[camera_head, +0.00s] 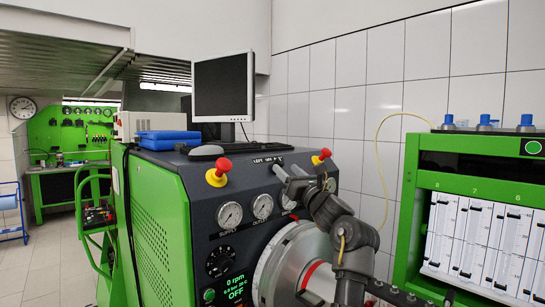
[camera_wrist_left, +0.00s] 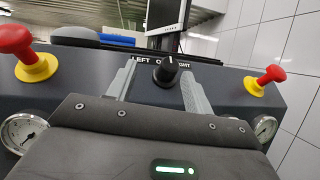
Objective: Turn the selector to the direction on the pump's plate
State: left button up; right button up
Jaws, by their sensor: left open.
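The selector (camera_wrist_left: 167,72) is a black knob on the dark top of the green testbench (camera_head: 160,215). The words LEFT and RIGHT stand behind it, with a mark between them that the knob partly covers. Its white pointer line points about straight back, towards the middle mark. My left gripper (camera_head: 288,171) is over the bench top. In the left wrist view its two grey fingers (camera_wrist_left: 158,76) are open, one on each side of the knob; I cannot tell whether they touch it. My right gripper is not in view. I cannot make out the pump's plate.
Red mushroom buttons on yellow bases (camera_head: 217,172) (camera_head: 321,157) flank the selector. Gauges (camera_head: 230,215) and a display reading 0 rpm and OFF (camera_head: 234,285) are on the front. A monitor (camera_head: 223,88) stands behind. A green cabinet (camera_head: 410,190) is at the right.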

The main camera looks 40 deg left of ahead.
aim_at(277, 159)
pick_arm(q)
jog(key=p+x, duration=0.1)
jog(key=x, duration=0.2)
jog(key=w+p+x, duration=0.1)
jog(key=p+x, duration=0.1)
jog(key=x, duration=0.1)
jog(key=f+p+x, duration=0.1)
jog(key=x, duration=0.2)
jog(key=shift+w+f+p, duration=0.1)
jog(key=shift+w+p, duration=0.15)
jog(key=shift+p, duration=0.1)
jog(key=shift+a, duration=0.1)
jog(key=shift+w, duration=0.4)
jog(key=shift+s+a, duration=0.1)
jog(key=shift+s, duration=0.15)
jog(key=c, duration=0.5)
jog(key=shift+w, duration=0.15)
jog(key=c, duration=0.5)
jog(key=shift+o, duration=0.2)
jog(key=shift+m, duration=0.3)
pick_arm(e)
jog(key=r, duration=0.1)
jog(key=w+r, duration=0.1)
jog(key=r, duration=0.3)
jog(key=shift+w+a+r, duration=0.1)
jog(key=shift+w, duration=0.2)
